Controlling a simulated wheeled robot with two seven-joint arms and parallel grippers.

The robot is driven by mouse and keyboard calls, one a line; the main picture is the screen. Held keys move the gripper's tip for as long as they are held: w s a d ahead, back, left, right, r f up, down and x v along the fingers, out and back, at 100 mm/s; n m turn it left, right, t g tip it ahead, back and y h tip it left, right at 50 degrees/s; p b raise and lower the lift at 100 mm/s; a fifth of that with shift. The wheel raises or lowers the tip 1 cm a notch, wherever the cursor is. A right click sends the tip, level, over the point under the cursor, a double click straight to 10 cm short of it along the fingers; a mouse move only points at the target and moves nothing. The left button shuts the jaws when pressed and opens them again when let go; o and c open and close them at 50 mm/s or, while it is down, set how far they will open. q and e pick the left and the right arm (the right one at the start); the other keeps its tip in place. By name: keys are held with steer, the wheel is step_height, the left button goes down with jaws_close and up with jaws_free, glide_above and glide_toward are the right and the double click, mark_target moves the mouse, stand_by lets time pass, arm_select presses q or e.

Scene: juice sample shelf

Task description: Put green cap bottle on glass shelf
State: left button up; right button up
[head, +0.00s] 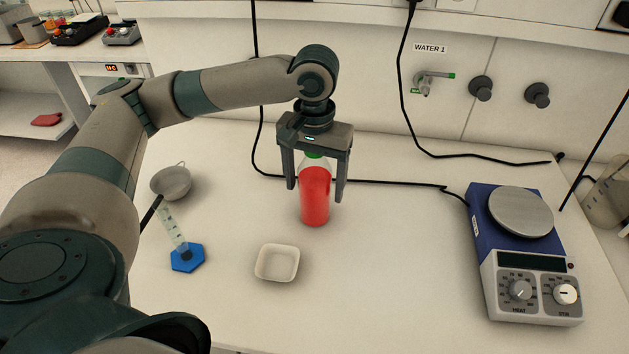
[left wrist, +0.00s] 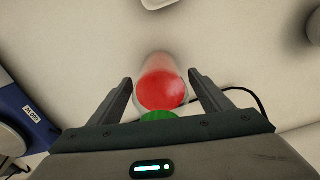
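The green cap bottle (head: 315,196) holds red liquid and stands upright on the white table. Its green cap sits just under the palm of my left gripper (head: 317,194). The gripper points down with its two fingers apart, one on each side of the bottle, and gaps show between fingers and bottle. In the left wrist view the bottle (left wrist: 163,85) lies between the open fingers (left wrist: 162,88), with the green cap nearest the palm. My right gripper is not in view. No glass shelf can be made out in these frames.
A white dish (head: 277,263) stands in front of the bottle. A graduated cylinder with a blue base (head: 187,258) and a grey bowl (head: 171,182) stand at left. A blue hotplate stirrer (head: 524,262) is at right. A black cable (head: 395,183) runs behind the bottle. The table between bottle and stirrer is clear.

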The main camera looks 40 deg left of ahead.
arm_select(q)
steer(key=shift+r, duration=0.35)
step_height(320, 180, up, 10)
steer(key=shift+r+b, duration=0.25)
steer(key=shift+b, duration=0.4)
steer(key=shift+r, duration=0.55)
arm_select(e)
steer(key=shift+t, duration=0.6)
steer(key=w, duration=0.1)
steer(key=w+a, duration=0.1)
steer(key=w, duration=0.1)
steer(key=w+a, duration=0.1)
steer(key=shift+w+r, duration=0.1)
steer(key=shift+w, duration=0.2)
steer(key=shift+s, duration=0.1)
arm_select(q)
steer(key=shift+o, duration=0.4)
